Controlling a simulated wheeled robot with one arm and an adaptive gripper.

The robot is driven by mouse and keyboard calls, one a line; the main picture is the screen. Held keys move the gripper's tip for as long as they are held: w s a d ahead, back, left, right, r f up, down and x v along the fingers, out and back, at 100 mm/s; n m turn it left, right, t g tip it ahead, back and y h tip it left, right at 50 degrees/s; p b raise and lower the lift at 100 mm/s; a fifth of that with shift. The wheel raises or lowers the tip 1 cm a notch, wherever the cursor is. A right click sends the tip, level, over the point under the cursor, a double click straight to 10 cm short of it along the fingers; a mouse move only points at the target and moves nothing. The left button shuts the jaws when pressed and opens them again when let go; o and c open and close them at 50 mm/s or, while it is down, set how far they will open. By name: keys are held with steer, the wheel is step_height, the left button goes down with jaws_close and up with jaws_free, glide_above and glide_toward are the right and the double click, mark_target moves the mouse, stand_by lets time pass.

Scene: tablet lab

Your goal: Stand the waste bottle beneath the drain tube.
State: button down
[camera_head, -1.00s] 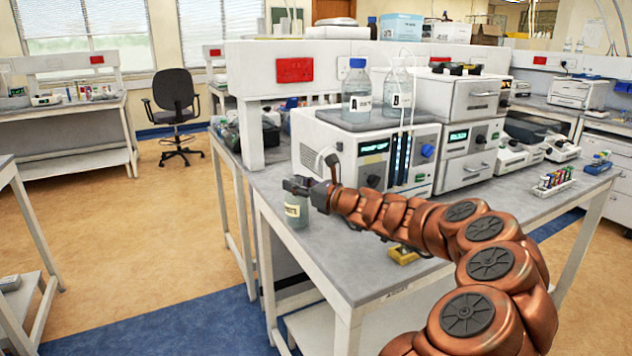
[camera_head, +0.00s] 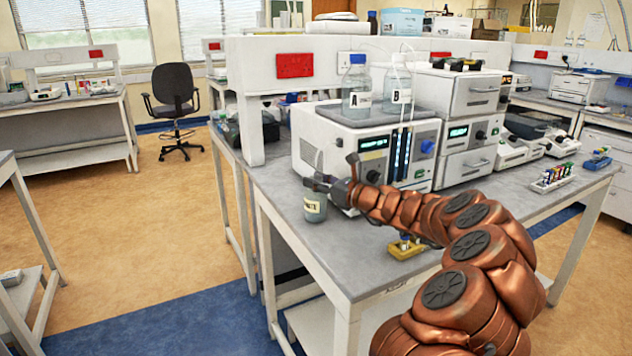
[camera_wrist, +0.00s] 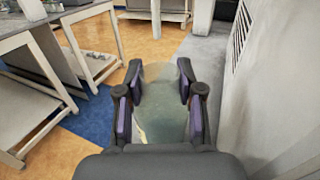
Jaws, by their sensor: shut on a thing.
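The waste bottle (camera_head: 315,208) is a clear, greenish bottle with a cream label, upright over the left end of the bench, near the instrument's left side. My gripper (camera_head: 320,184) is shut on its upper part. In the wrist view the bottle (camera_wrist: 160,122) fills the space between the two fingers of my gripper (camera_wrist: 160,80). I cannot tell whether its base touches the bench. A thin pale line by the instrument's left side (camera_head: 318,158) may be the drain tube; its lower end is not clear behind my gripper.
The white instrument (camera_head: 328,138) carries bottles A (camera_head: 357,92) and B (camera_head: 397,92) on top. A small yellow object (camera_head: 405,249) lies beneath my arm. The bench's front edge (camera_head: 305,250) is close to the bottle.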

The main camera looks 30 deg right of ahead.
steer(key=c, duration=1)
jaws_free()
steer(key=shift+f, duration=0.15)
steer(key=v, duration=1.2)
steer(key=shift+b, duration=0.3)
